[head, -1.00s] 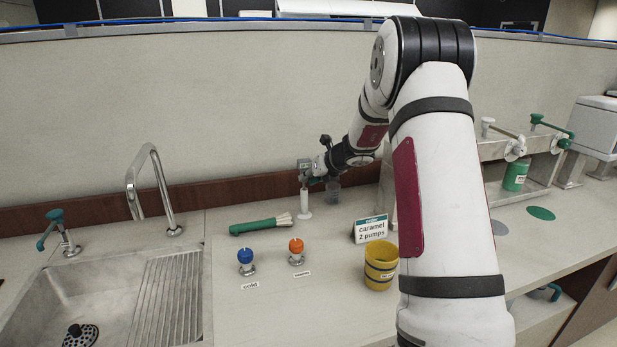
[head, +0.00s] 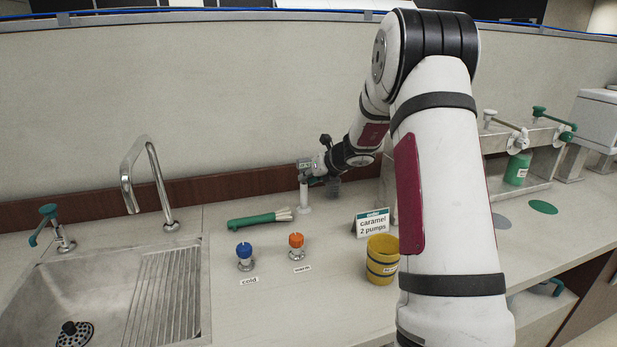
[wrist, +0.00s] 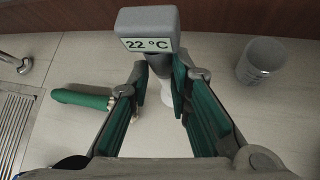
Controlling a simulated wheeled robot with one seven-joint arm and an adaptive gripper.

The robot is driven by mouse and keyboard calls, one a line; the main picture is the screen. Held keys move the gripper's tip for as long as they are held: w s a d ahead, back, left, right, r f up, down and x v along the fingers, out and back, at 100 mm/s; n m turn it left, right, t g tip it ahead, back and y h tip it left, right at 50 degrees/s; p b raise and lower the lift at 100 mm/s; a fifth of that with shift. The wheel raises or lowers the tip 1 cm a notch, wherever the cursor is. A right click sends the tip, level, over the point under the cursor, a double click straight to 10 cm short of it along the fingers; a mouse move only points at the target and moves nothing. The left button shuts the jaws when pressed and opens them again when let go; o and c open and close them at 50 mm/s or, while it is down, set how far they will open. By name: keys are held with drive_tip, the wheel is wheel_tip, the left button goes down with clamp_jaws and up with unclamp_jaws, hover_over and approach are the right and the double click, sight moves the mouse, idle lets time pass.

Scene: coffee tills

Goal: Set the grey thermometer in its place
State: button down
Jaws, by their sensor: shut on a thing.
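The grey thermometer (wrist: 150,28) has a boxy head with a display reading 22 °C; it also shows small in the head view (head: 304,163). My gripper (wrist: 160,68) is shut on it just below the head, with green-padded fingers either side. In the head view my gripper (head: 317,174) is at the back of the counter. A white upright stand with a round foot (head: 304,200) is directly below the thermometer's head; it is partly hidden between my fingers in the wrist view (wrist: 166,92). I cannot tell whether the thermometer touches or rests in it.
A grey cup (wrist: 262,60) stands close right of my gripper. A green-handled brush (head: 255,219) lies to the left. Blue (head: 244,250) and orange (head: 296,241) knobs, a yellow cup (head: 382,262) and a caramel sign (head: 373,223) stand in front. The sink (head: 100,295) is left.

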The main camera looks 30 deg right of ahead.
drive_tip(key=c, duration=1.4)
unclamp_jaws()
drive_tip(key=shift+r, duration=0.1)
drive_tip(key=a+v, duration=0.1)
drive_tip(key=v, duration=1.1)
drive_tip(key=shift+d, duration=0.4)
